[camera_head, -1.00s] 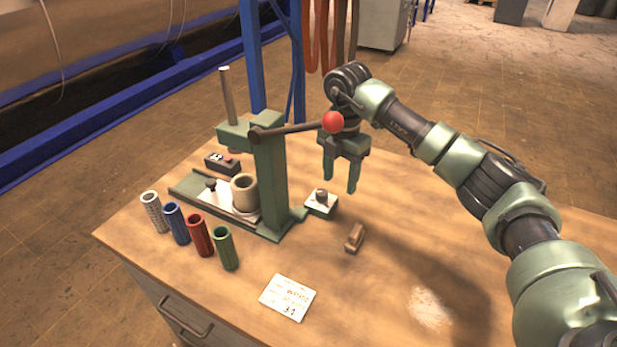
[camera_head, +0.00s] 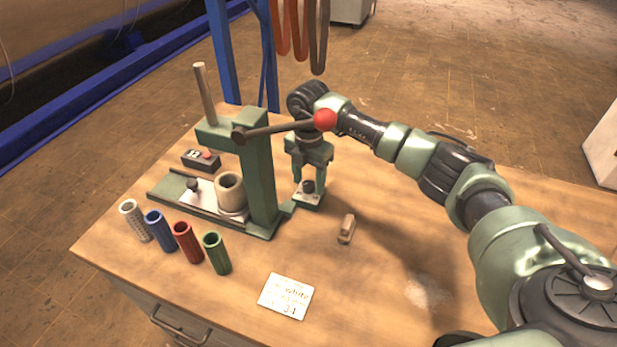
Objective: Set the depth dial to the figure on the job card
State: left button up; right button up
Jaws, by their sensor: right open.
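The depth dial (camera_head: 308,187) is a small dark knob on a pale-topped green block beside the base of the green press (camera_head: 259,180). My right gripper (camera_head: 309,183) points down over the dial, its open fingers on either side of the knob. I cannot tell whether they touch it. The dial's marks are too small to read. The white job card (camera_head: 286,297) lies flat near the table's front edge. Its print is small; a word like "white" and a figure that looks like 34 show. My left gripper is out of view.
A lever with a red ball (camera_head: 325,119) sticks out from the press above my right gripper. White, blue, red and green sleeves (camera_head: 217,253) stand at the front left. A switch box (camera_head: 201,159) sits behind.

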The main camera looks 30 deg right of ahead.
grip_shut()
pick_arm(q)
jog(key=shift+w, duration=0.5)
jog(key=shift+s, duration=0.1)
